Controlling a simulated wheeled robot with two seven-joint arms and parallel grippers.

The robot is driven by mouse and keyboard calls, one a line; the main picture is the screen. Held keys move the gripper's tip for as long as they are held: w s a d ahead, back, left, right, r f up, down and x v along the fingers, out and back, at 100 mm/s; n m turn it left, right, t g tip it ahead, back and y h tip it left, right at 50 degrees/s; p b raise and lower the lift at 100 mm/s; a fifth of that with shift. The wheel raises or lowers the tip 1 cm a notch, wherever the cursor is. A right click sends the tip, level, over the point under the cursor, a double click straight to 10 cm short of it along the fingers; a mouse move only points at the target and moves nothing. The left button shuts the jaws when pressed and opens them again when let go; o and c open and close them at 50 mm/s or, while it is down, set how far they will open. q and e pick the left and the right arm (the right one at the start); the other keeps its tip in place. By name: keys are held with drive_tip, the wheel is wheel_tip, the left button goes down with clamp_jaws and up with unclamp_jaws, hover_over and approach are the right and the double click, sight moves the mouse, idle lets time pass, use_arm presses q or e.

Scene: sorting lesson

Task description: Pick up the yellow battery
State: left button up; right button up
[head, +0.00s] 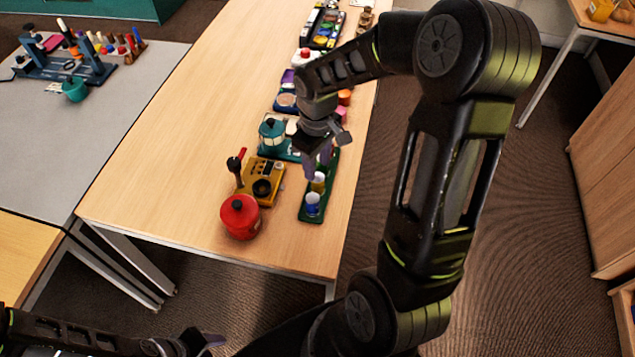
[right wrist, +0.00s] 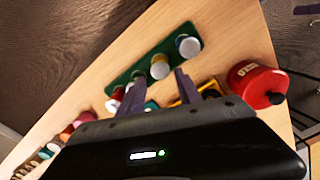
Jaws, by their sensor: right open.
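The yellow battery (head: 318,182) stands upright in a dark green tray (head: 331,172) near the right edge of the table. In the right wrist view the yellow battery (right wrist: 159,68) shows a pale top. A blue battery (head: 312,205) with a pale top stands beside it in the tray, nearer the table's front. My right gripper (head: 319,167) is open above the tray, pointing down, just behind the yellow battery. In the right wrist view its fingertips (right wrist: 158,86) are apart with nothing between them. My left gripper (head: 207,343) is low at the bottom edge, away from the table, partly cut off.
A red pot (head: 240,217) and a yellow box with a dark handle (head: 266,190) stand left of the tray. A teal lantern-like object (head: 272,133) and several other items line the table behind. The table's left side is clear.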

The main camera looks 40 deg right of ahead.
sight(318, 176)
drive_tip(key=shift+f, duration=0.95)
drive_tip(key=shift+s+f, duration=0.1)
wheel_tip(318, 176, down, 5)
drive_tip(key=shift+s+f+p, duration=0.1)
drive_tip(key=shift+p, duration=0.35)
drive_tip(key=shift+c, duration=0.5)
clamp_jaws()
